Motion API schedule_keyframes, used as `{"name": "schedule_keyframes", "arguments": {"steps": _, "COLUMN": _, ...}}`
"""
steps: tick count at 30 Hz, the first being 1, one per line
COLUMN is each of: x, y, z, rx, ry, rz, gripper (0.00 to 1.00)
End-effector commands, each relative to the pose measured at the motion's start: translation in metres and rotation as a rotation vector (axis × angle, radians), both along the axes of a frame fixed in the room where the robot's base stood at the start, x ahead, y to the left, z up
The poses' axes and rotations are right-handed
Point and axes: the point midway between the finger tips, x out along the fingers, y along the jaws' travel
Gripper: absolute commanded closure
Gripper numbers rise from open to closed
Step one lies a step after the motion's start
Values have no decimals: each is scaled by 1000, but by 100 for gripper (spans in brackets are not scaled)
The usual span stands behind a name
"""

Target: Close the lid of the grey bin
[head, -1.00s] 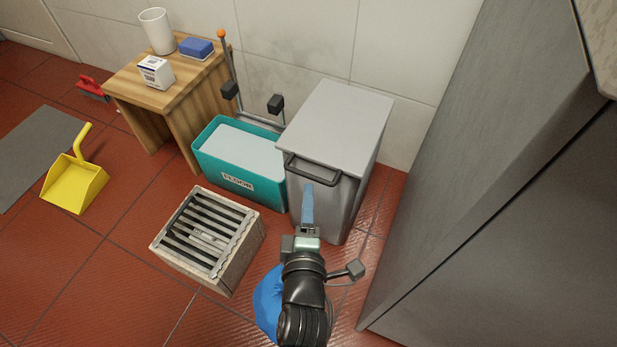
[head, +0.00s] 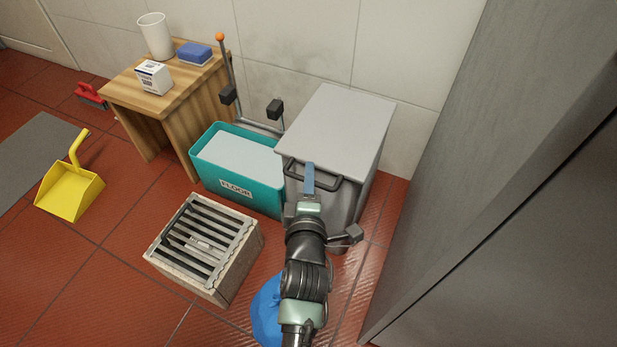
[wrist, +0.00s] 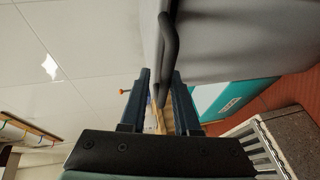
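The grey bin (head: 349,203) stands against the tiled wall. Its flat pale grey lid (head: 345,122) lies across the top; I cannot tell whether a small gap remains under it. A dark bar handle (head: 328,183) is at the bin's front, just below the lid's front edge; it also shows in the wrist view (wrist: 170,45). My gripper (head: 309,166) is at the handle's left part, with its fingertips near the lid edge. In the wrist view my gripper (wrist: 160,78) has its two fingers apart, with the lower end of the handle appearing between them. Contact is unclear.
A teal box (head: 240,189) labelled FLOOR stands left of the bin. A wooden stool (head: 185,95) stands farther left. A large grey cabinet (head: 500,180) fills the right side.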

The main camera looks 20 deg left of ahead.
Motion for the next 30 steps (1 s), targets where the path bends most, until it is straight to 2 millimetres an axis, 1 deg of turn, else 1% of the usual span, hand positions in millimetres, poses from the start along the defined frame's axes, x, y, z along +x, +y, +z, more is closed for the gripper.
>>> {"name": "schedule_keyframes", "arguments": {"steps": 1, "x": 0, "y": 0, "z": 0, "rx": 0, "ry": 0, "rz": 0, "gripper": 81}}
{"name": "schedule_keyframes", "arguments": {"steps": 4, "x": 0, "y": 0, "z": 0, "rx": 0, "ry": -1, "rz": 0, "gripper": 99}}
{"name": "schedule_keyframes", "arguments": {"steps": 5, "x": 0, "y": 0, "z": 0, "rx": 0, "ry": -1, "rz": 0, "gripper": 100}}
{"name": "schedule_keyframes", "arguments": {"steps": 30, "x": 1, "y": 0, "z": 2, "rx": 2, "ry": -6, "rz": -2, "gripper": 100}}
